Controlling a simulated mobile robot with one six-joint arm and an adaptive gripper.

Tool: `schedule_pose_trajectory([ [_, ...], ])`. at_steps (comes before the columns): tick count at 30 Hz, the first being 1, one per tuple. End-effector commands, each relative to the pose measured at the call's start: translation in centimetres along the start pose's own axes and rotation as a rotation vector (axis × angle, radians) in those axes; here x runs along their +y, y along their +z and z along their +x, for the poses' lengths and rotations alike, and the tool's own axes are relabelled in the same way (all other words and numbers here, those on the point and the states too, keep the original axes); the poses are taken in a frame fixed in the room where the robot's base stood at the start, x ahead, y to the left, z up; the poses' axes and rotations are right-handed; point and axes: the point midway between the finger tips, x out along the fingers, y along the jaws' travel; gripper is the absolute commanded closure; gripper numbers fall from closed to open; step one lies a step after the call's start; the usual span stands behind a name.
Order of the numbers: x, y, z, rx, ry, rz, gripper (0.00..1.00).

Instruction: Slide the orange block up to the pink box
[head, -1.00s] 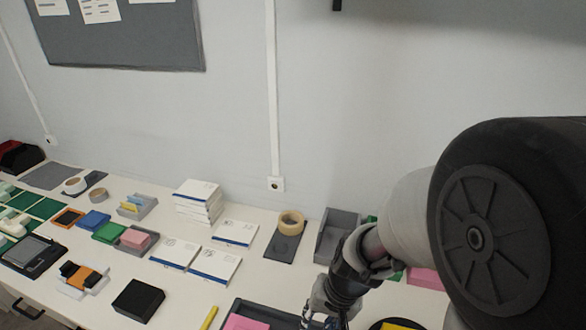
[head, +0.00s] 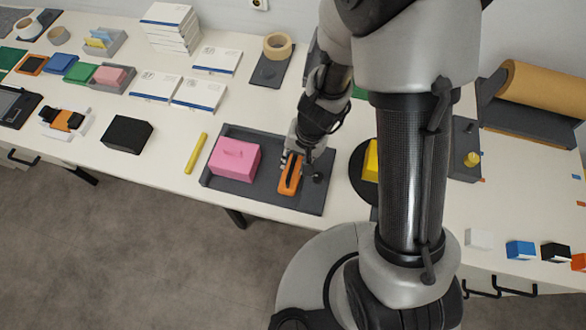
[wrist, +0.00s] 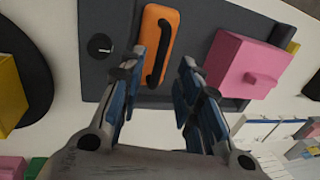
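The orange block (head: 290,174) lies on a dark grey tray (head: 262,205) and has a black bar-like handle on top. The pink box (head: 235,160) stands to its left on the same tray, with a strip of bare tray between them. My gripper (head: 299,155) is over the far end of the orange block. In the wrist view, the orange block (wrist: 152,22) shows past my fingertips, and the left finger overlaps its edge. The pink box (wrist: 238,66) is right of the fingers. The fingers are apart; whether they touch the block cannot be told.
A black knob (head: 317,177) stands on the tray right of the orange block. A yellow bar (head: 196,153) lies left of the tray, and a yellow block (head: 371,160) is on a round black base to the right. A black box (head: 127,134) stands farther left.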

Motion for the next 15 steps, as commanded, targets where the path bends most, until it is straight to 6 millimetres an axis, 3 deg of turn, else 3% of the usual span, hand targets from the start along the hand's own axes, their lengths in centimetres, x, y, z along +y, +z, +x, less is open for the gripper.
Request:
schedule_pose_trajectory([
  [1, 0.1, 0.0, 1.4, 0.0, 0.001, 0.001, 0.69],
  [6, 0.0, 0.0, 3.2, 0.0, 0.0, 0.0, 0.69],
  [15, 0.0, 0.0, 3.9, 0.0, 0.0, 0.0, 0.69],
])
